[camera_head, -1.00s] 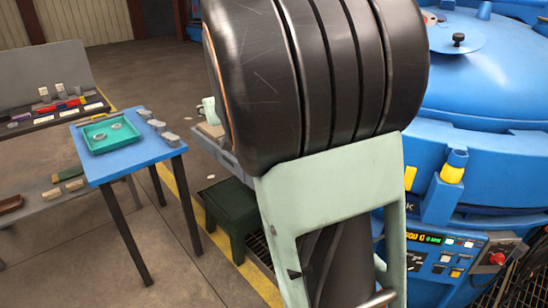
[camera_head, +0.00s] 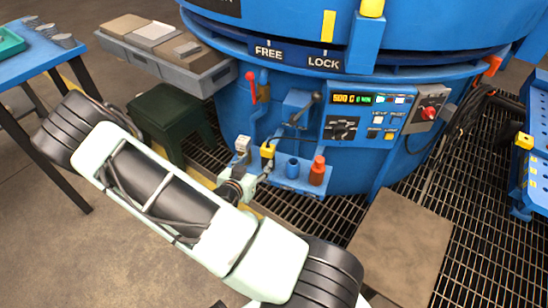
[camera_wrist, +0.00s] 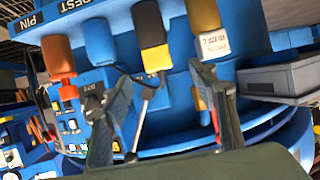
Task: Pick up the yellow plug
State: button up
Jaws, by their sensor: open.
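The yellow plug (camera_head: 267,150) stands on a small blue shelf on the front of the blue furnace, with a dark part below its yellow top. In the wrist view the picture is turned over, and the yellow plug (camera_wrist: 157,59) shows between and beyond the fingertips. My gripper (camera_head: 256,175) is close in front of the shelf. In the wrist view my gripper (camera_wrist: 165,80) is open, with nothing between its fingers that I can see as held. I cannot tell whether a finger touches the plug.
A lever (camera_head: 306,108) and control panel (camera_head: 366,115) are above. A grey tray (camera_head: 180,70) and green stool (camera_head: 170,115) stand left.

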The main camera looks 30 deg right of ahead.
aim_at(266, 152)
jog(key=x, duration=0.3)
jog(key=s+b+x, duration=0.1)
jog(key=x, duration=0.1)
jog(key=shift+w+d+f, duration=0.1)
jog(key=shift+d+f, duration=0.1)
jog(key=shift+d, duration=0.15)
jog(key=b+x, duration=0.1)
jog(key=x, duration=0.2)
jog(key=b+x, duration=0.1)
jog(key=x, duration=0.1)
jog(key=shift+w+d+r, duration=0.1)
jog(key=shift+w+d, duration=0.05)
jog(key=shift+w, duration=0.35)
jog(key=c, duration=1.2)
jog(key=shift+c, duration=0.5)
jog(key=shift+r, duration=0.15)
